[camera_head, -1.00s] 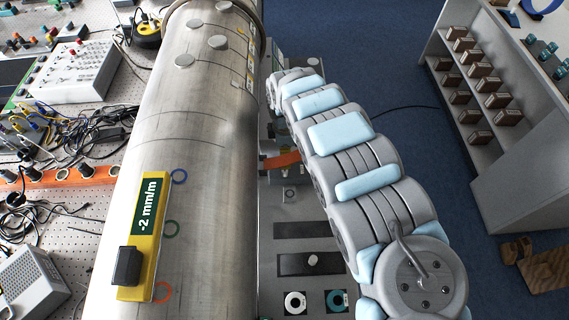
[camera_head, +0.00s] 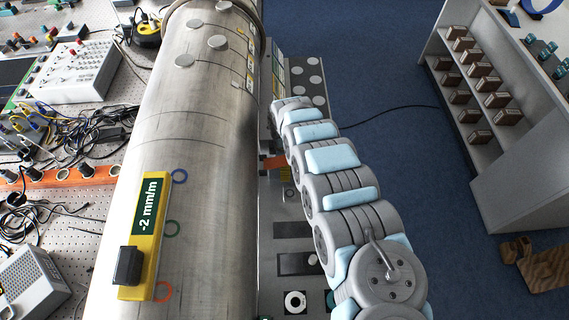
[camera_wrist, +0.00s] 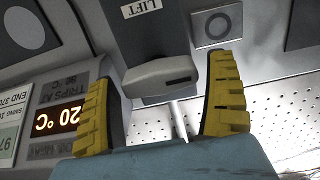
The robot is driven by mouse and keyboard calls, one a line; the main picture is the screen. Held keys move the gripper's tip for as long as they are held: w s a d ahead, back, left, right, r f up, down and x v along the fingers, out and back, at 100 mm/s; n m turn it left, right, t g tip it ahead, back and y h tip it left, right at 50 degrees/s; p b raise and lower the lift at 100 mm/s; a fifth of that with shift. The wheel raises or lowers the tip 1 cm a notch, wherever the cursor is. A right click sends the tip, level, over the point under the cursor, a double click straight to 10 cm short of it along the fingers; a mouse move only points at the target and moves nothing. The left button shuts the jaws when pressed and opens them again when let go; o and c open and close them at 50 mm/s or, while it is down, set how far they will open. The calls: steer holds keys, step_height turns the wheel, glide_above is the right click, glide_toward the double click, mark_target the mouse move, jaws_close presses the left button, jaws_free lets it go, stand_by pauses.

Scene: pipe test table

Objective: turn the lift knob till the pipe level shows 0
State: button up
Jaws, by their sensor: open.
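The pipe (camera_head: 190,130) is a large grey metal cylinder. On it lies a yellow level (camera_head: 145,255) whose green display (camera_head: 149,207) reads -2 mm/m. In the wrist view, the lift knob (camera_wrist: 160,76) is a pale grey block with a dark slot, below a LIFT label (camera_wrist: 141,8). My gripper (camera_wrist: 163,100) is open, with one yellow ribbed finger on each side of the knob in the picture. I see no clear contact, and the depth between fingers and knob is hard to judge. My gripper and the knob cannot be made out in the head view.
In the wrist view, a lit display (camera_wrist: 58,120) shows upside down at left, and perforated metal (camera_wrist: 270,105) lies behind. In the head view, a cluttered pegboard bench (camera_head: 60,230) is left of the pipe. A shelf (camera_head: 500,120) stands right, across open blue floor (camera_head: 390,60).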

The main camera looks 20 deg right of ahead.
steer(key=shift+c, duration=0.4)
steer(key=c, duration=0.9)
steer(key=shift+o, duration=0.2)
steer(key=shift+n, duration=0.4)
steer(key=n, duration=0.3)
steer(key=shift+b, duration=0.4)
steer(key=n, duration=0.4)
steer(key=shift+b, duration=0.35)
steer(key=n, duration=0.4)
steer(key=shift+b, duration=0.3)
steer(key=shift+n+b, duration=0.3)
steer(key=shift+n, duration=1.6)
